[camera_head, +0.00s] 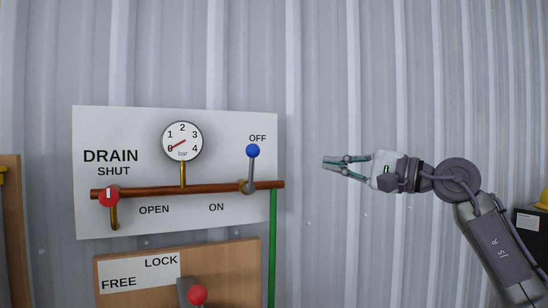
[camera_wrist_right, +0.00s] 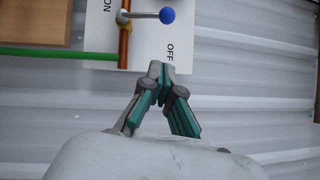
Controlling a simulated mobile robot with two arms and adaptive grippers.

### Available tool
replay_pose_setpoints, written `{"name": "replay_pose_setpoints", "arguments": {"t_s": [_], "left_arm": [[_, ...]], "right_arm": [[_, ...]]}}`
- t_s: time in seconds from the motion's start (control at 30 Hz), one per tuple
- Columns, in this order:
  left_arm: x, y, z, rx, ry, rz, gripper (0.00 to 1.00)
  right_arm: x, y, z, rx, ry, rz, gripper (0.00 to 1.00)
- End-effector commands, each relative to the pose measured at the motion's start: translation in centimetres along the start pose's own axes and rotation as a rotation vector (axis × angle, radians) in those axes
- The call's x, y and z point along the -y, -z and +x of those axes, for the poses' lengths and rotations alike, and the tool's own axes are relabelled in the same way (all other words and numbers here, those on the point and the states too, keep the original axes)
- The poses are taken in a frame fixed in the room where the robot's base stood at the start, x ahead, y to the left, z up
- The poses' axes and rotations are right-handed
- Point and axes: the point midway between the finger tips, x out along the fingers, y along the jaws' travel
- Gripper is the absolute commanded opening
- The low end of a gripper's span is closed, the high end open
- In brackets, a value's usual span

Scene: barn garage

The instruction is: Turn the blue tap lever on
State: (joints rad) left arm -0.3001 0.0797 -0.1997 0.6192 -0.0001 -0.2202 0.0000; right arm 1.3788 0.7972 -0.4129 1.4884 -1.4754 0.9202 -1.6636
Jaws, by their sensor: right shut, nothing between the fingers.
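The blue tap lever (camera_head: 251,168) has a grey stem and a blue ball knob (camera_head: 253,151). It stands upright on the right end of the copper pipe (camera_head: 160,190), with its knob just below the OFF label. The ON label is to the lower left. In the right wrist view the blue knob (camera_wrist_right: 167,16) shows at the top, beyond the fingertips. My right gripper (camera_head: 324,162) is shut and empty, to the right of the white panel, apart from the lever and pointing left. It also shows in the right wrist view (camera_wrist_right: 161,70). My left gripper is not in view.
The white panel (camera_head: 92,220) also carries a pressure gauge (camera_head: 182,141) reading near 0 and a red DRAIN lever (camera_head: 110,196). Below is a wooden board (camera_head: 245,265) with a red-knobbed LOCK/FREE lever (camera_head: 197,294). A green pipe (camera_head: 272,250) runs down. The corrugated wall right of the panel is clear.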

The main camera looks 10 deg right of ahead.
Motion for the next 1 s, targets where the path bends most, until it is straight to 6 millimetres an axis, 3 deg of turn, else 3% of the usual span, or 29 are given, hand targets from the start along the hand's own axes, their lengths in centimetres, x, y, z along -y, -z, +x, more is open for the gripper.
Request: {"name": "replay_pose_setpoints", "arguments": {"t_s": [0.43, 0.9, 1.0], "left_arm": [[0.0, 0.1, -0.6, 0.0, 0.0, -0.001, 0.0], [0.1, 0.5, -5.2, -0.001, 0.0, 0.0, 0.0], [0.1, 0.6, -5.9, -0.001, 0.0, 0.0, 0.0]], "right_arm": [[0.2, -0.1, 1.0, 0.002, 0.001, 0.001, 0.0], [0.5, -0.2, 10.4, 0.003, 0.0, 0.004, 0.0], [0.4, -1.4, 11.4, 0.003, -0.001, -0.001, 0.0]]}}
